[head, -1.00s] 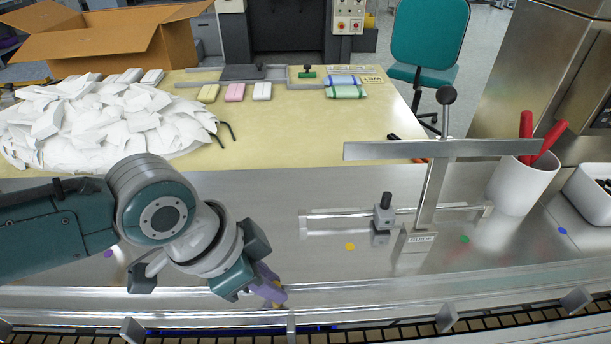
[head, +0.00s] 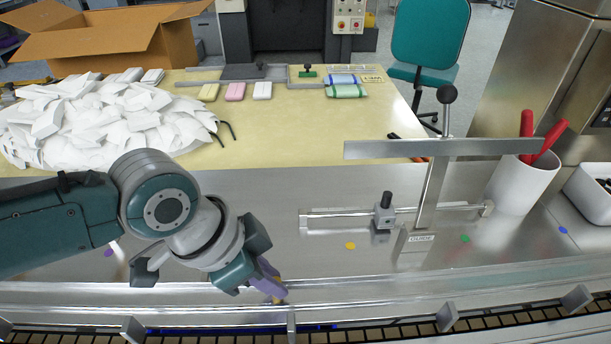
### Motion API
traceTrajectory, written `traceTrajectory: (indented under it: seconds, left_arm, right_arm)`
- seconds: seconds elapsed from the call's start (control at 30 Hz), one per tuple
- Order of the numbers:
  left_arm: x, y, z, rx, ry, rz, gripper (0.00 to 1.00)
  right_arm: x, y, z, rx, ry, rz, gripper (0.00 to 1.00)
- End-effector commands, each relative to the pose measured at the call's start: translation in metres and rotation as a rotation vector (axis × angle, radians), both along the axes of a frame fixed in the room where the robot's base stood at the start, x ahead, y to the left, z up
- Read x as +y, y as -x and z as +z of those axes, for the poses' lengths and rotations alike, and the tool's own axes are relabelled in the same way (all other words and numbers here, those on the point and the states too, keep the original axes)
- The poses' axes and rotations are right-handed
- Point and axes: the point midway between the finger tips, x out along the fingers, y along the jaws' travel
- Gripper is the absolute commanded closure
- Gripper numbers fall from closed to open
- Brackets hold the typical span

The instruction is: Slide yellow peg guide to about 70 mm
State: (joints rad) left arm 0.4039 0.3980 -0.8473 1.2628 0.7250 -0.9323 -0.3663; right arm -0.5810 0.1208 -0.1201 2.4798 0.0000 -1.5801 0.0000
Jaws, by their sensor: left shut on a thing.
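My left gripper (head: 270,286), with purple fingers, is low at the front rail (head: 390,300) of the steel deck. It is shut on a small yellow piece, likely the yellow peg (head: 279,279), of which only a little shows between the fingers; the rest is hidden. A metal guide (head: 422,238) with a "GUIDE" label stands on the deck to the right, with a long flat bar on top and a black knob. A scale rail (head: 335,219) with a clamp block (head: 384,213) runs beside it. The scale's numbers are too small to read. My right gripper is out of view.
Yellow (head: 350,246), green (head: 465,239) and blue (head: 563,231) dots mark the deck. A white cup (head: 518,187) with red-handled tools stands at right. A slatted conveyor with upright grey lugs (head: 447,316) runs along the front. White packets (head: 85,120) are heaped at back left.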

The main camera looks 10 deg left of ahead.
Motion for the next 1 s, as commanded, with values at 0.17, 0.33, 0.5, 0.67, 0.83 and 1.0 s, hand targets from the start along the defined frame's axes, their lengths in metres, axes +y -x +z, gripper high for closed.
traceTrajectory:
  seconds: [0.17, 0.33, 0.5, 0.67, 0.83, 1.0]
  left_arm:
    - [0.0, 0.001, -0.001, 0.001, -0.002, -0.001, 1.0]
    - [0.0, 0.001, -0.001, 0.001, -0.002, -0.001, 0.64]
    - [0.001, 0.001, -0.001, 0.002, -0.002, 0.0, 0.52]
    - [0.001, 0.001, -0.001, 0.001, -0.003, 0.0, 0.52]
    - [0.004, 0.002, 0.009, 0.0, -0.002, -0.001, 0.52]
    - [0.013, 0.009, 0.037, -0.001, -0.002, -0.001, 0.52]
  right_arm:
    - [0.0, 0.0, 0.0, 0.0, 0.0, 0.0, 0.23]
    - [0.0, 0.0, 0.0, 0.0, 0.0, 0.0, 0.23]
    - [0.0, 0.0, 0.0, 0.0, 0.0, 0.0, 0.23]
    - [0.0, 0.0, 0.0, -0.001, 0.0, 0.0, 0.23]
    - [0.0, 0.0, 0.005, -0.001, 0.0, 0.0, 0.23]
    - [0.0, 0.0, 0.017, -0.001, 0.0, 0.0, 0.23]
